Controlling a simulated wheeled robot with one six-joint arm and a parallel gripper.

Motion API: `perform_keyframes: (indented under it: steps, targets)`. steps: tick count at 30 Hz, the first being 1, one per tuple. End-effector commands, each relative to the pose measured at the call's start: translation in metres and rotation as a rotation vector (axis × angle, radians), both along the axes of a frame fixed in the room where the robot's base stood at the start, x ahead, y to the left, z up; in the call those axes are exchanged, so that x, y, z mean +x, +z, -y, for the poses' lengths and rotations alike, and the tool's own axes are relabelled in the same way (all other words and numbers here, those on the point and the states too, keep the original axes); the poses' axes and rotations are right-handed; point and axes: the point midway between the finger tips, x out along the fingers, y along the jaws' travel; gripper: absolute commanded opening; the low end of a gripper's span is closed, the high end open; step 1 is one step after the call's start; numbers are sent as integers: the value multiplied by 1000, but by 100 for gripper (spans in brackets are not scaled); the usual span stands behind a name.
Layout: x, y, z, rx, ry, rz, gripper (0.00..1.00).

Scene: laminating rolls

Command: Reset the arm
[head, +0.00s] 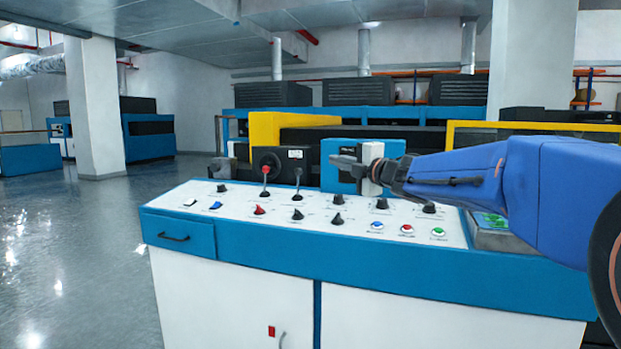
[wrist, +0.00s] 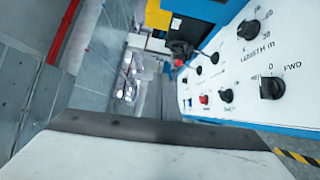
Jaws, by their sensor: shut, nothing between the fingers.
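My blue arm (head: 560,190) reaches in from the right in the head view. My gripper (head: 345,163) is shut and empty, pointing left above the back part of the white control panel (head: 300,235). It touches nothing that I can see. In the wrist view the pale gripper body (wrist: 150,155) fills the bottom, and the panel's black knobs (wrist: 272,88) lie to the right. The fingertips cannot be made out there.
The blue and white console has a drawer (head: 180,237) at its left end. Two levers (head: 265,180) stand at the panel's back edge. Coloured buttons (head: 407,230) sit at its front right. Blue machinery with a yellow frame (head: 265,132) stands behind. Open floor (head: 75,250) lies left.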

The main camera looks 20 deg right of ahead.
Motion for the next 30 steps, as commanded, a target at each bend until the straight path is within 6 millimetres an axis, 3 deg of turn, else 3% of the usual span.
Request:
perform_keyframes:
  steps: [8, 11, 14, 17, 22, 30]
  targets:
    - [-16, -5, 11, 112, -104, -37, 0]
    - [-37, -19, 24, 248, -219, -90, 0]
    - [-66, -45, 39, 404, -346, -165, 0]
    - [-99, -79, 49, 563, -465, -255, 0]
    - [-166, -153, 54, 818, -658, -439, 0]
    - [-281, -270, 26, 1130, -907, -768, 0]
